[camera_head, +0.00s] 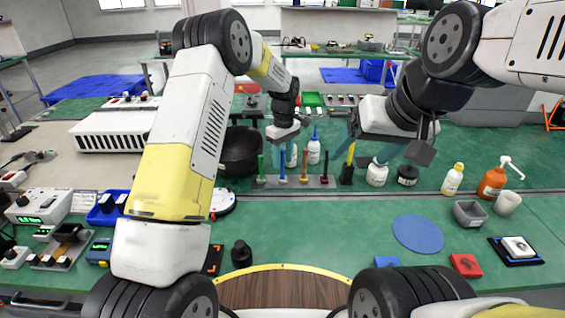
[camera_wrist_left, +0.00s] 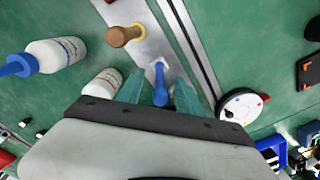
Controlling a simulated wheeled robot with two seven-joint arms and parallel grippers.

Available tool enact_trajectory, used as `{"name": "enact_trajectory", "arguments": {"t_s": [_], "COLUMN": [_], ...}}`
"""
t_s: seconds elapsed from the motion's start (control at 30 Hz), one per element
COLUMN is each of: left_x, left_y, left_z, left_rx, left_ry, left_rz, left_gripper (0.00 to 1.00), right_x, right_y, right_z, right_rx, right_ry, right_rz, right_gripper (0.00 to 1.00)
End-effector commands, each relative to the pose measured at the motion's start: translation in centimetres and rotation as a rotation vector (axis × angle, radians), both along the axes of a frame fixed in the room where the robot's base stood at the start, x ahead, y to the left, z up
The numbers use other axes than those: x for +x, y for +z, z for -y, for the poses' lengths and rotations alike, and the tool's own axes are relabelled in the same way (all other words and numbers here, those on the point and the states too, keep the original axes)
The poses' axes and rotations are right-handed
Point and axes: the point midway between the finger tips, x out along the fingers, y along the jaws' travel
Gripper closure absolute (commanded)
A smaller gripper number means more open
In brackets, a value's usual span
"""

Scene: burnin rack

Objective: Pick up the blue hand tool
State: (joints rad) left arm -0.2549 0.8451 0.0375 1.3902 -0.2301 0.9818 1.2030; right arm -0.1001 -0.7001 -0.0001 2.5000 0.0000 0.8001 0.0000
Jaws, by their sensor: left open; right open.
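The blue hand tool (camera_head: 282,167) stands upright in a grey metal rack (camera_head: 257,183), between a green-handled tool (camera_head: 261,167) and a tan-handled tool (camera_head: 304,165). In the left wrist view the blue handle (camera_wrist_left: 160,84) shows between the two teal fingers. My left gripper (camera_head: 284,152) is open just above the tool, pointing down; whether a finger touches it I cannot tell. My right gripper (camera_head: 369,156) is open and empty, right of the rack, near white bottles.
A red-handled tool (camera_head: 325,166) and a yellow-black tool (camera_head: 348,165) stand at the right. A black bowl (camera_head: 236,152) is behind left; a blue-capped bottle (camera_head: 314,152) is behind the rack.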

Motion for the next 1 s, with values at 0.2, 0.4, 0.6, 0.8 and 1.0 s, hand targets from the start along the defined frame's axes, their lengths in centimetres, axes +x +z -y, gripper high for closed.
{"name": "enact_trajectory", "arguments": {"t_s": [0.2,0.4,0.6,0.8,1.0], "left_x": [0.0,0.0,0.0,0.0,0.0], "left_y": [-2.2,-2.2,-2.2,-2.2,-2.1], "left_z": [-0.1,-0.1,-0.1,-0.1,-0.1], "left_rx": [0.001,0.001,0.001,0.000,0.000], "left_ry": [0.000,0.000,0.000,0.000,0.000], "left_rz": [0.001,0.001,0.001,0.001,0.001], "left_gripper": [0.57,0.57,0.92,1.00,1.00], "right_x": [0.0,0.0,0.0,0.0,0.0], "right_y": [0.0,0.0,0.0,0.0,0.0], "right_z": [0.0,0.0,0.0,0.0,0.0], "right_rx": [0.000,0.000,0.000,0.000,0.000], "right_ry": [0.000,0.000,0.000,0.000,0.000], "right_rz": [0.000,0.000,0.000,0.000,0.000], "right_gripper": [0.23,0.23,0.23,0.23,0.23]}}
